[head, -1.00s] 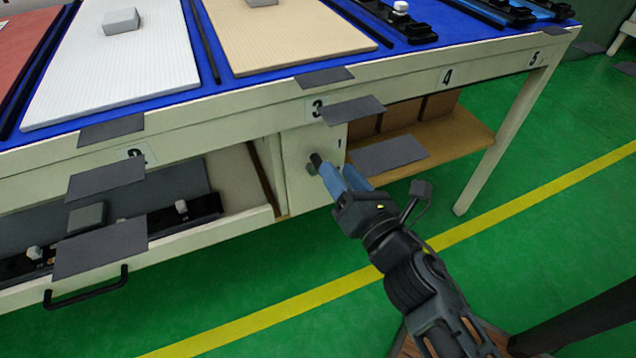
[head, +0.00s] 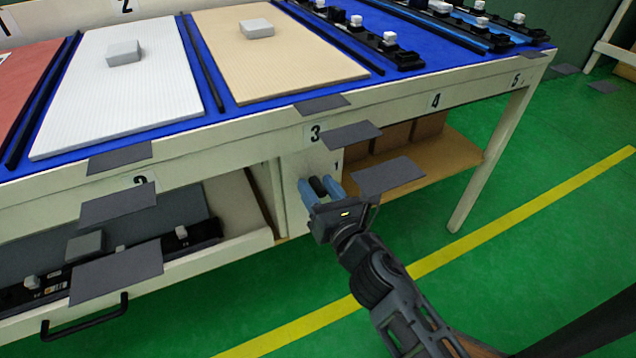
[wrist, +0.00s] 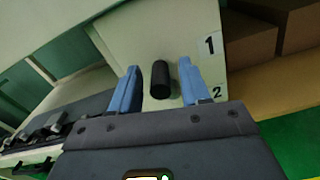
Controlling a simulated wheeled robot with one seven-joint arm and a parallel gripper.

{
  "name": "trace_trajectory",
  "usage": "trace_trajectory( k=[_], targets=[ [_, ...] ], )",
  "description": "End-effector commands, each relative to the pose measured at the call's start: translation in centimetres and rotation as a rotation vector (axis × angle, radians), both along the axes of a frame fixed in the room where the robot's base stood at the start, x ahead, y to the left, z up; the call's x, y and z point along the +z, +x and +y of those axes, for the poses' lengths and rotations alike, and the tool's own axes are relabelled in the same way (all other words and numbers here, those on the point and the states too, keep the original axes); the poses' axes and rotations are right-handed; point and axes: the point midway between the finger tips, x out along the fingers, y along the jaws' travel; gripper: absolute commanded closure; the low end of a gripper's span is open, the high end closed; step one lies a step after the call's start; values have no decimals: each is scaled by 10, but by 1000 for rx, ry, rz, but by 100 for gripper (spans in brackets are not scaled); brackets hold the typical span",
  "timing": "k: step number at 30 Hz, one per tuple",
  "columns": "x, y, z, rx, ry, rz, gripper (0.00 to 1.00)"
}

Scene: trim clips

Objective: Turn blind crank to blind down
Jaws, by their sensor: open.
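The crank's black handle (wrist: 160,80) sticks out from a pale panel (wrist: 140,35) under the bench in the wrist view. The panel carries the numbers 1 and 2. In the head view the handle (head: 318,187) shows between the blue fingers of my gripper (head: 319,188). In the wrist view my gripper (wrist: 154,88) is open, with one finger on each side of the handle. A gap shows on both sides, so the fingers look apart from it. The crank's arm and pivot are hidden. I see nothing I can name as the blind.
The bench's front rail (head: 240,146) runs just above my gripper, with dark grey flaps (head: 388,176) jutting from it. An open drawer (head: 200,262) with a black handle (head: 85,318) is at the left. A wooden shelf (head: 450,150) holds brown boxes at the right.

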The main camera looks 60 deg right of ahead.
Motion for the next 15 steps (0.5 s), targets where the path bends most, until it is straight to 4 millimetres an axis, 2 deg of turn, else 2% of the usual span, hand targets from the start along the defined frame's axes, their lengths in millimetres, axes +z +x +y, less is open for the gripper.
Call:
trace_trajectory(
  k=[11,15],
  targets=[
    [0,4,-3,-1,1,0,55],
    [0,4,-3,-1,1,0,68]
  ],
)
